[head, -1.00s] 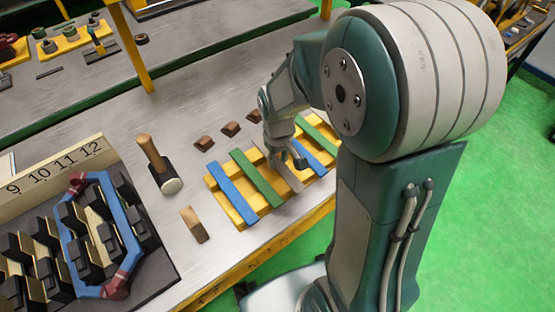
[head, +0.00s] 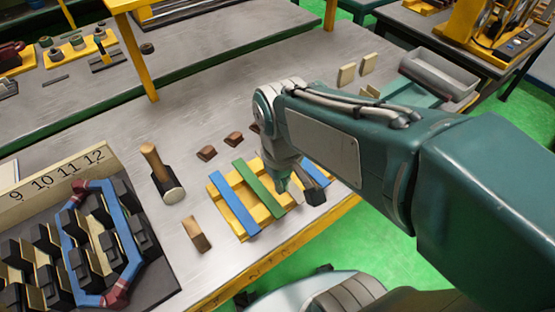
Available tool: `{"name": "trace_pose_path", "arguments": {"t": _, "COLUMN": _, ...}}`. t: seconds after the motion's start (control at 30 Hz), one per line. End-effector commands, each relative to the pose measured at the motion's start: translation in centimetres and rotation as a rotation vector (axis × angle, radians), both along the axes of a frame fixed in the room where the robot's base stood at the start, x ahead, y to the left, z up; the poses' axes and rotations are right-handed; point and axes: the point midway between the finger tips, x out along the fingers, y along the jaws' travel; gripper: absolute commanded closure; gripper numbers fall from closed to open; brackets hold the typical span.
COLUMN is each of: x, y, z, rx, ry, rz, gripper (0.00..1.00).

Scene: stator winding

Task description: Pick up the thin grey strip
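A yellow slatted rack (head: 219,208) on the bench carries blue and green strips. The thin grey strip (head: 295,191) shows only as a small pale piece between the green strip (head: 258,189) and the right blue strip (head: 319,174); my arm hides the rest. My gripper (head: 299,193) points down over the right part of the rack, at the grey strip's place. Its fingers are small and partly covered by my wrist, so I cannot tell whether they are open, shut or touching the strip.
Small brown pieces (head: 207,153) lie behind the rack. A numbered stator fixture (head: 110,235) fills the left. A grey bin (head: 438,73) is at the back right.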

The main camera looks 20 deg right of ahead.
Motion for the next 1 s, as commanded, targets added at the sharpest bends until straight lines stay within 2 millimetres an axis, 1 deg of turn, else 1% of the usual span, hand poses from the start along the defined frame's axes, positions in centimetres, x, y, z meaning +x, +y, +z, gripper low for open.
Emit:
{"name": "trace_pose_path", "arguments": {"t": 0.1, "x": -1.2, "y": 0.5, "z": 0.7, "rx": 0.001, "ry": -0.003, "rz": 0.002, "gripper": 1.0}}
{"name": "trace_pose_path", "arguments": {"t": 0.2, "x": -1.8, "y": 0.6, "z": 0.9, "rx": 0.001, "ry": -0.002, "rz": 0.002, "gripper": 1.0}}
{"name": "trace_pose_path", "arguments": {"t": 0.53, "x": -2.1, "y": 0.7, "z": 1.0, "rx": 0.0, "ry": 0.0, "rz": 0.0, "gripper": 1.0}}
{"name": "trace_pose_path", "arguments": {"t": 0.57, "x": -2.1, "y": 0.7, "z": 1.0, "rx": 0.0, "ry": 0.0, "rz": 0.0, "gripper": 0.98}}
{"name": "trace_pose_path", "arguments": {"t": 0.6, "x": -2.1, "y": 0.7, "z": 1.0, "rx": 0.0, "ry": 0.0, "rz": 0.0, "gripper": 0.8}}
{"name": "trace_pose_path", "arguments": {"t": 0.67, "x": -2.1, "y": 0.7, "z": 1.0, "rx": 0.0, "ry": 0.0, "rz": 0.0, "gripper": 0.54}}
{"name": "trace_pose_path", "arguments": {"t": 0.7, "x": -2.1, "y": 0.7, "z": 1.0, "rx": 0.0, "ry": 0.0, "rz": 0.0, "gripper": 0.36}}
{"name": "trace_pose_path", "arguments": {"t": 0.73, "x": -2.1, "y": 0.7, "z": 1.0, "rx": 0.0, "ry": 0.0, "rz": 0.0, "gripper": 0.22}}
{"name": "trace_pose_path", "arguments": {"t": 0.77, "x": -2.1, "y": 0.7, "z": 1.0, "rx": 0.0, "ry": -0.001, "rz": 0.0, "gripper": 0.2}}
{"name": "trace_pose_path", "arguments": {"t": 1.0, "x": -2.1, "y": 0.7, "z": 1.0, "rx": 0.0, "ry": -0.001, "rz": 0.0, "gripper": 0.2}}
